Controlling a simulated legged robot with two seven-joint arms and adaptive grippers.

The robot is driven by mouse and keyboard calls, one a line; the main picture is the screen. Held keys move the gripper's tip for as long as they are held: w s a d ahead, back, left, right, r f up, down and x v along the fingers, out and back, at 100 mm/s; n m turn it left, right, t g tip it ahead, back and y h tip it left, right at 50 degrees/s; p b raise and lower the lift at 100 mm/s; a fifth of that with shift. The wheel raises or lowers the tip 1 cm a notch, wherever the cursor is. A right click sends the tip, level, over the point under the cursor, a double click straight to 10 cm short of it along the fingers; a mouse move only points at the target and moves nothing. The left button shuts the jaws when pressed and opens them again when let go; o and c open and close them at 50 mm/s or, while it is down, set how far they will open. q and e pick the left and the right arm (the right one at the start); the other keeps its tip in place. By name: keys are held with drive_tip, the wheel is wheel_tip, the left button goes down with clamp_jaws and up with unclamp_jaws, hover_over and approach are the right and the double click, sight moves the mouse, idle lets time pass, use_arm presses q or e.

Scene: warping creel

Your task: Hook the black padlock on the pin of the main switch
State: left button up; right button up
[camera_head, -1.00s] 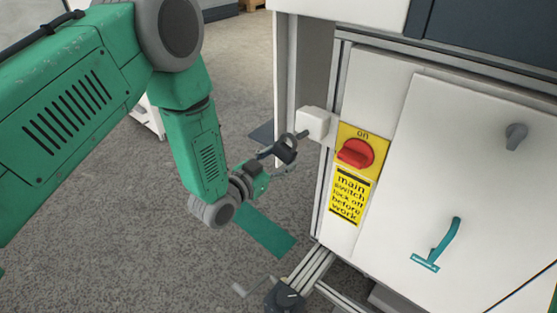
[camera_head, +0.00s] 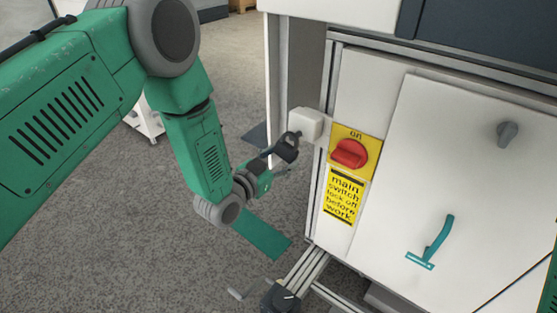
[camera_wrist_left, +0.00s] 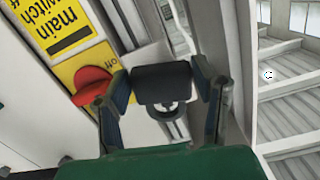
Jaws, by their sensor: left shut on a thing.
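The black padlock (camera_head: 286,152) is held by my left gripper (camera_head: 279,163) beside the switch panel. Its shackle points up toward the white box (camera_head: 305,122) on the panel's left edge and overlaps its lower left corner in the head view. In the left wrist view the dark padlock body (camera_wrist_left: 162,82) sits between both fingers of my left gripper (camera_wrist_left: 166,88). The pin is hidden or too small to make out, so I cannot tell whether the shackle touches it. The red main switch knob (camera_head: 349,153) is on a yellow plate right of the box. My right gripper is out of view.
A yellow warning label (camera_head: 344,195) is below the switch. Aluminium rails (camera_head: 303,272) and a crank (camera_head: 279,297) lie below.

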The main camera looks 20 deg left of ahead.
sight(282, 158)
use_arm(q)
drive_tip(key=shift+w, duration=0.1)
drive_tip(key=shift+b+x, duration=0.4)
drive_tip(key=shift+x, duration=0.6)
drive_tip(key=o, duration=1.7)
drive_tip(key=shift+c, duration=0.2)
drive_tip(key=p+v, duration=0.3)
drive_tip(key=v, duration=0.4)
